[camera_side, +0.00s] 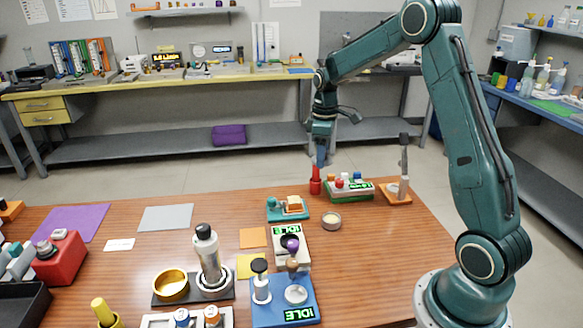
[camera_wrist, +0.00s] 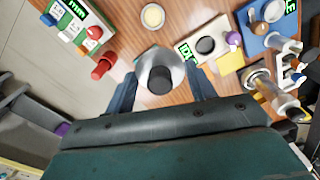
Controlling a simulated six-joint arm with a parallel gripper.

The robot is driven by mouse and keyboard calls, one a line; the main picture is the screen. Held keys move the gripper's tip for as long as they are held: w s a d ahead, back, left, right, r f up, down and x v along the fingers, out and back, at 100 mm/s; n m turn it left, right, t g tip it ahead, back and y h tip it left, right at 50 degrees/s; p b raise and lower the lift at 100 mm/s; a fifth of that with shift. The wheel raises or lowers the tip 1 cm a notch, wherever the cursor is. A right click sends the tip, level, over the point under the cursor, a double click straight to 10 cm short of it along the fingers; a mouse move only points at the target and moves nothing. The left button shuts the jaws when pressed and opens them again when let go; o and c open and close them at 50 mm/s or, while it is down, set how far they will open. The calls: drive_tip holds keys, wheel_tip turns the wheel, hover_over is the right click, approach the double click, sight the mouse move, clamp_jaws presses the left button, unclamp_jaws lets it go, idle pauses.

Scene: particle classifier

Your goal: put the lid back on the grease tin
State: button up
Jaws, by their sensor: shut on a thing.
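The grease tin (camera_side: 331,221) is a small round open tin with cream-coloured contents. It stands on the wooden table and also shows at the top of the wrist view (camera_wrist: 152,15). My gripper (camera_side: 320,160) is above the far part of the table, behind the tin. In the wrist view, my gripper (camera_wrist: 161,76) is shut on a silver round disc with a dark knob, which looks like the lid (camera_wrist: 174,63). The lid is between the two blue fingers, apart from the tin. I cannot make out the lid in the side view.
A red bottle (camera_side: 316,184) and a green-based station (camera_side: 352,192) stand close to my gripper. Display stations (camera_side: 290,246) stand nearer the camera. The table right of the tin is clear.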

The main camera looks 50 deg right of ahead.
drive_tip(key=s+d, duration=0.2)
drive_tip(key=s, duration=0.1)
approach(332, 219)
wheel_tip(332, 219, down, 6)
drive_tip(key=shift+a+r, duration=0.15)
drive_tip(key=shift+r, duration=0.1)
idle(1.0)
drive_tip(key=shift+f, duration=0.65)
drive_tip(key=o, duration=1)
drive_tip(key=shift+r, duration=0.15)
drive_tip(key=shift+r, duration=6.55)
